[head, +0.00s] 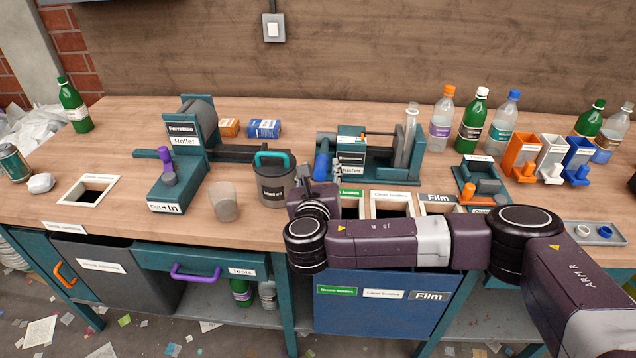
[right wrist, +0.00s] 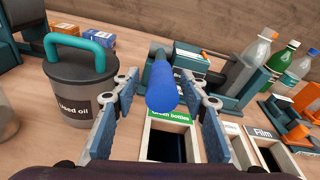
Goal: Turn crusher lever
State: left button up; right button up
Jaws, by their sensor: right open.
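The crusher (head: 405,178) is a teal machine with a label and a clear tube, at the middle back of the bench. Its lever has a blue handle (head: 321,166) on its left side; the handle also shows large in the right wrist view (right wrist: 162,88). My right gripper (head: 322,186) is in front of the handle, partly hidden by its own wrist. In the right wrist view its two fingers (right wrist: 160,82) are open, one on each side of the handle, with gaps on both sides. My left gripper is not in view.
A grey used oil can (head: 275,187) with a teal handle stands close left of the gripper. Below it are the green bottles opening (right wrist: 165,140) and the clear bottles opening (head: 392,206). The roller machine (head: 180,160) is farther left. Several bottles stand at the back right.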

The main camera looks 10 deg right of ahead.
aim_at(318, 181)
jog(key=v, duration=0.9)
